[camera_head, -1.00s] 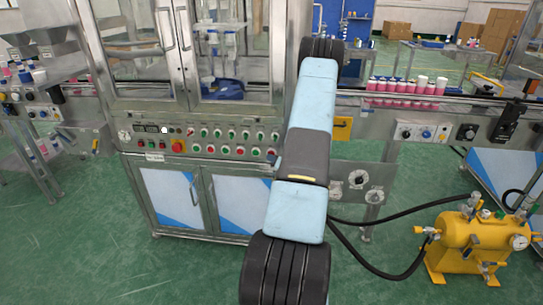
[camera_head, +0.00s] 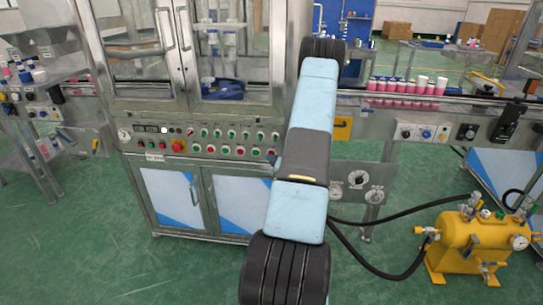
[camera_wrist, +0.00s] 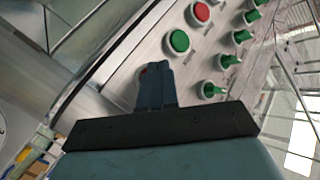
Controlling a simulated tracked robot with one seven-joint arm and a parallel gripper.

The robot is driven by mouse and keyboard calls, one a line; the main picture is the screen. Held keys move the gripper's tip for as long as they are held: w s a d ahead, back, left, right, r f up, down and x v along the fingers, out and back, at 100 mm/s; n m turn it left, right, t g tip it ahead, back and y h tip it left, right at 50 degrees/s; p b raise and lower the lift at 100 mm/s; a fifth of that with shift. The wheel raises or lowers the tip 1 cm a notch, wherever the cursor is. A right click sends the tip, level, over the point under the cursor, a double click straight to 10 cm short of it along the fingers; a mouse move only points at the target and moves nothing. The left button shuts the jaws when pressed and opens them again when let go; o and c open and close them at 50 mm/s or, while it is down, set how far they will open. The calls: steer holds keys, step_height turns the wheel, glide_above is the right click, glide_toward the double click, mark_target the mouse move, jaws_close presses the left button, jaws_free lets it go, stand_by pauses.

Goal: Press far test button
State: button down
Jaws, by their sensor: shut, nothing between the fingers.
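In the head view the control panel (camera_head: 218,150) with rows of green, red and white buttons runs across the front of the crimping machine. My arm crosses the picture, and my gripper is hidden behind it there. In the wrist view my gripper (camera_wrist: 153,68) is shut and empty, its tip close to the panel face (camera_wrist: 128,92). Its fingertips cover part of a red button (camera_wrist: 143,72); I cannot tell whether they touch it. A green button (camera_wrist: 179,41) and another red button (camera_wrist: 201,13) lie just beyond. Which one is the far test button I cannot tell.
Green knobs (camera_wrist: 213,90) line the panel right of the gripper in the wrist view. Pink-bodied cans (camera_head: 405,88) stand on the conveyor to the right. A yellow tank (camera_head: 472,245) with black hoses stands on the floor at lower right. The green floor at lower left is clear.

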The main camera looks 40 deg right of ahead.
steer(key=shift+s+a, duration=0.35)
steer(key=shift+a, duration=0.1)
steer(key=shift+s+a, duration=1.6)
steer(key=shift+a, duration=0.25)
